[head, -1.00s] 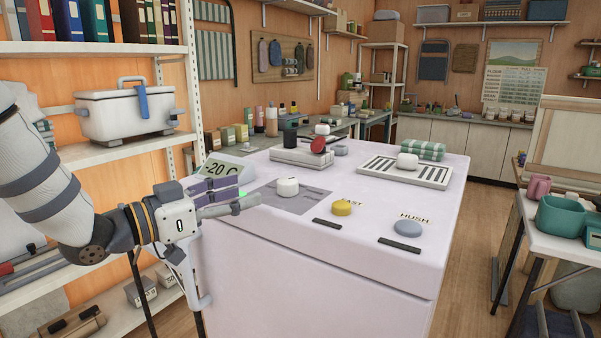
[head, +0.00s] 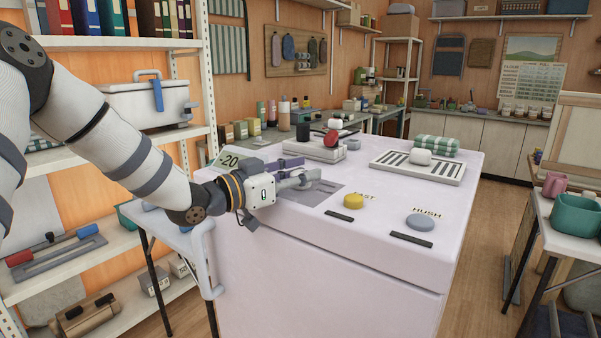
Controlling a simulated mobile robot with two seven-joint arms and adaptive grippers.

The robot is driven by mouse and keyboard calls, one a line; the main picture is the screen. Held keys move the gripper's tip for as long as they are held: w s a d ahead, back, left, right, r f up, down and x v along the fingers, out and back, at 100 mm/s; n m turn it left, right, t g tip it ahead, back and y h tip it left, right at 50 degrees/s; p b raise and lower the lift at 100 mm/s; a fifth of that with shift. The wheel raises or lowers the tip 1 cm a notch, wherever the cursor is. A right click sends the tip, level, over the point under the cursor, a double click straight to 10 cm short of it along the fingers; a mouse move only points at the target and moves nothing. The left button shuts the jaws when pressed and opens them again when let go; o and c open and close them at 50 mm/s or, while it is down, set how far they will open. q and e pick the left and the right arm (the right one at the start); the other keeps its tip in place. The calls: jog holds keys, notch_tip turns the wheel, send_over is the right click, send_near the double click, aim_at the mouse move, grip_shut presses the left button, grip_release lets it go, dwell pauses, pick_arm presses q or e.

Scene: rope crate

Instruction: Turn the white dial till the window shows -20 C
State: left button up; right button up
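My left gripper (head: 304,179) is at the grey plate (head: 325,190) on top of the pale chest, where the white dial sits. The dial is hidden behind the fingers now, so I cannot tell if they are shut on it. The small display window (head: 229,159) stands at the chest's left edge. It reads 20; a minus sign is not clear and the right part of the window is covered by my gripper. My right gripper is not in view.
A yellow knob (head: 353,201) and a grey-blue knob (head: 420,222) sit nearer the front.

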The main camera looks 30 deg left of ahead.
pick_arm(q)
jog(key=c, duration=0.3)
jog(key=shift+m+g+h, duration=1)
jog(key=shift+m+h, duration=0.3)
jog(key=shift+h, duration=0.5)
jog(key=shift+r, duration=0.1)
jog(key=o, duration=1.2)
jog(key=shift+c, duration=0.2)
jog(key=v, duration=1.2)
